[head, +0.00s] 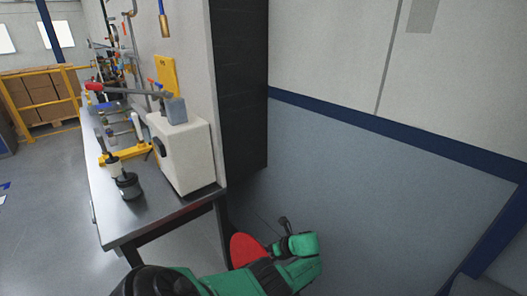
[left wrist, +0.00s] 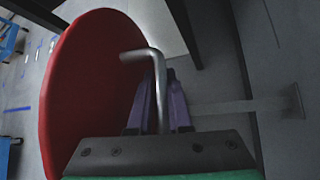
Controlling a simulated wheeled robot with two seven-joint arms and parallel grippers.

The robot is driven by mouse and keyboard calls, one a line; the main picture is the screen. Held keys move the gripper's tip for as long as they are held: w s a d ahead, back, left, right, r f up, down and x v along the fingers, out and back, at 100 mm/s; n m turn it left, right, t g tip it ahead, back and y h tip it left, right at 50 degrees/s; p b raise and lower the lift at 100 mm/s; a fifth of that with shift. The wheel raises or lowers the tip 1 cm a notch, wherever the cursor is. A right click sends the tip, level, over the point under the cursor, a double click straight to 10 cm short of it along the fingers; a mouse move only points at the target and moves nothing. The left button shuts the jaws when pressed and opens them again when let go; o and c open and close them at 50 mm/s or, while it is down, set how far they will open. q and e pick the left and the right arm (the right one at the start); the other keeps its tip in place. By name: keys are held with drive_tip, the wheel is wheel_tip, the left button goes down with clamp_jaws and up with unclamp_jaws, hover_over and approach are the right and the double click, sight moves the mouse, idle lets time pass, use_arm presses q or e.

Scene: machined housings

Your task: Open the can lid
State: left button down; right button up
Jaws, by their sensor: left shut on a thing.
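A red round lid (head: 247,250) shows low in the head view, partly behind my green left arm. In the left wrist view, the red lid (left wrist: 85,85) fills the left side as a large tilted disc. A bent grey metal handle (left wrist: 155,65) stands in front of it. My left gripper (left wrist: 163,82) has its purple fingers on both sides of the handle and is shut on it. In the head view, my left gripper (head: 285,225) is small and dark beside the lid. The can's body is hidden. My right gripper is not in view.
A workbench (head: 120,215) stands at the left, with a white box (head: 185,155), a yellow tool (head: 125,157) and a dark fixture (head: 128,184). A dark cabinet side (head: 240,90) rises behind.

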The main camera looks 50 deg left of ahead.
use_arm(q)
drive_tip(key=shift+s+f, duration=0.1)
drive_tip(key=shift+s, duration=0.1)
drive_tip(key=c, duration=1.1)
unclamp_jaws()
drive_tip(key=shift+c, duration=0.2)
drive_tip(key=p+v, duration=0.2)
drive_tip(key=v, duration=0.3)
drive_tip(key=shift+w+d+r+p, duration=0.1)
drive_tip(key=shift+w+r+p, duration=0.05)
drive_tip(key=shift+r+p, duration=0.2)
drive_tip(key=p+v, duration=0.1)
drive_tip(key=v, duration=0.7)
drive_tip(key=shift+d+r, duration=0.15)
drive_tip(key=shift+d, duration=0.25)
drive_tip(key=shift+w, duration=0.1)
